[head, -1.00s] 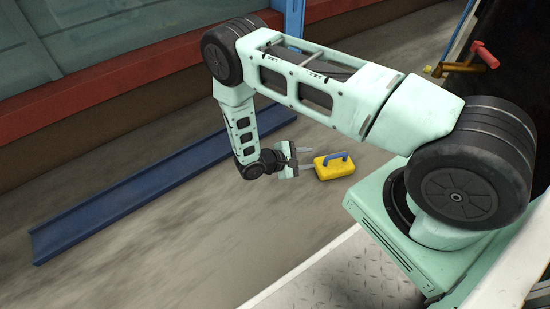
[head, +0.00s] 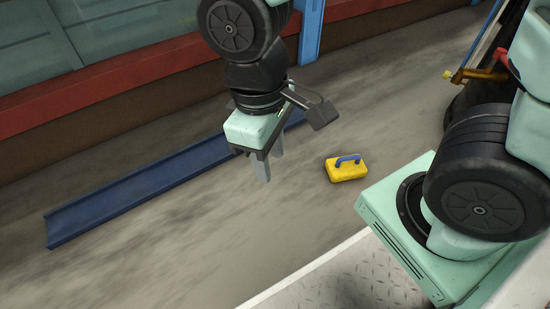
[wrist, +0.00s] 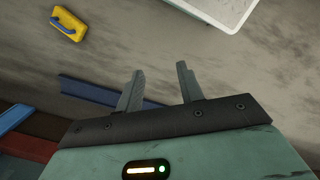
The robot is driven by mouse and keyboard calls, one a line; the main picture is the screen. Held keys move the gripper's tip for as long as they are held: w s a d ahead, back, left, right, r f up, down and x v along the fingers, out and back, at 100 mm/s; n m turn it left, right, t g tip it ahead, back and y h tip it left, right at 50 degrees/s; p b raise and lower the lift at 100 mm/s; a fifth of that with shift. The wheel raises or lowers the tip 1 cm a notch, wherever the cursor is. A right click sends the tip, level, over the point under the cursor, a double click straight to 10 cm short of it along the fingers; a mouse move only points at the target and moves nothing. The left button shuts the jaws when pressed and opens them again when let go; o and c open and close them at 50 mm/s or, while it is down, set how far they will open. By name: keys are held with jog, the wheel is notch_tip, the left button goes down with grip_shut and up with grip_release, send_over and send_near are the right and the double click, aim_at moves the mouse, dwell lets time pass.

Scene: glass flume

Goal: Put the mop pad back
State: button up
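The mop pad, which I take to be the yellow block with a blue handle (head: 346,174), lies on the grey floor right of my gripper in the head view. It also shows at the upper left of the wrist view (wrist: 72,20). My gripper (head: 269,170) points down above the floor, with its fingers apart and nothing between them. The wrist view also shows the two fingers (wrist: 160,73) spread over bare floor. The gripper is clear of the pad.
A long blue channel (head: 140,199) lies on the floor along the wall's red ledge (head: 120,80), partly behind my gripper. A blue post (head: 311,35) stands at the back. A red and brass fitting (head: 480,75) is at the upper right. Floor around the pad is clear.

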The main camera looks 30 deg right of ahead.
jog(key=s+r, duration=0.1)
jog(key=s+a+r+y, duration=0.1)
jog(key=s, duration=0.1)
jog(key=shift+s+t, duration=0.1)
jog(key=shift+t, duration=0.3)
notch_tip(320, 180, up, 51)
jog(key=p, duration=5)
jog(key=shift+p, duration=0.4)
jog(key=shift+d+f, duration=0.1)
